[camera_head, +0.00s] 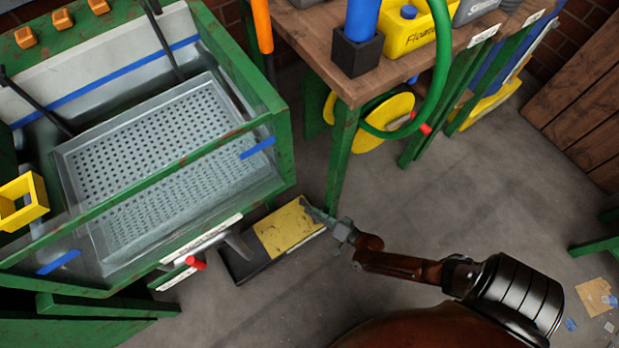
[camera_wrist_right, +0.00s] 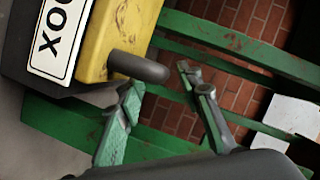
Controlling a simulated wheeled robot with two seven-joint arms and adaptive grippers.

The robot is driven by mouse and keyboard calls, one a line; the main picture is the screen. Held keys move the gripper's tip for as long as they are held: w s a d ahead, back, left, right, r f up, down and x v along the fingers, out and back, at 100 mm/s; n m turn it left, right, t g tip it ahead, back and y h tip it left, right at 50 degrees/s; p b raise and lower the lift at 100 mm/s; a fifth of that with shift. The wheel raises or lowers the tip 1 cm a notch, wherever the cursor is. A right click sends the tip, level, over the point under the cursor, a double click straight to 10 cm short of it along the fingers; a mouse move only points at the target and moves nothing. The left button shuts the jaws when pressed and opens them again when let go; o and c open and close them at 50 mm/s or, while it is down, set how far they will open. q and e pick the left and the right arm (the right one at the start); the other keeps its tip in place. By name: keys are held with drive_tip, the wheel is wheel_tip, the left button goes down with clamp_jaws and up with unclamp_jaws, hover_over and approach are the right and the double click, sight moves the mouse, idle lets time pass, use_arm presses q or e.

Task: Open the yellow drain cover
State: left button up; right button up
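The yellow drain cover (camera_head: 286,228) lies low by the floor, beside the green-framed sink, over a dark base (camera_head: 240,262). It looks shut. In the right wrist view the worn yellow cover (camera_wrist_right: 118,32) fills the upper left, with a white lettered label and a dark rounded handle (camera_wrist_right: 140,67) sticking out. My right gripper (camera_head: 312,213) is at the cover's right corner in the head view. In the wrist view its two fingers (camera_wrist_right: 160,80) are spread, with the handle's end near the gap between their tips. I cannot tell whether they touch it. My left gripper is not in view.
The green-framed sink (camera_head: 278,130) with a perforated tray stands at left. A red-handled valve (camera_head: 196,263) is beside the cover. A wooden bench (camera_head: 300,40) with a green leg (camera_head: 340,155) stands behind my right gripper. The floor at right is mostly clear.

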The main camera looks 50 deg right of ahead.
drive_tip(key=a+v, duration=0.1)
drive_tip(key=v, duration=0.8)
drive_tip(key=shift+d, duration=0.5)
